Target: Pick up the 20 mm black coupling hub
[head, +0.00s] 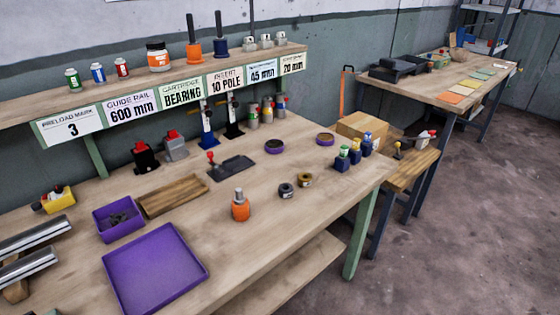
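Two small ring-shaped parts lie close together on the wooden workbench (230,262), right of its middle. One is a dark, nearly black ring (286,191), which looks like the black coupling hub. The other is a brass-coloured ring (305,180) with a dark centre, just to its right and slightly farther back. No size marking can be read on either ring. A shelf label reading 20 mm (292,64) hangs at the right end of the shelf. Neither of my grippers is in view.
An orange bottle (240,207) stands left of the rings. Small blue blocks (355,155) stand to the right, near the bench edge. Behind are round purple dishes (274,140) and a black fixture (232,168). A purple tray (200,262) lies front left. Bench around the rings is clear.

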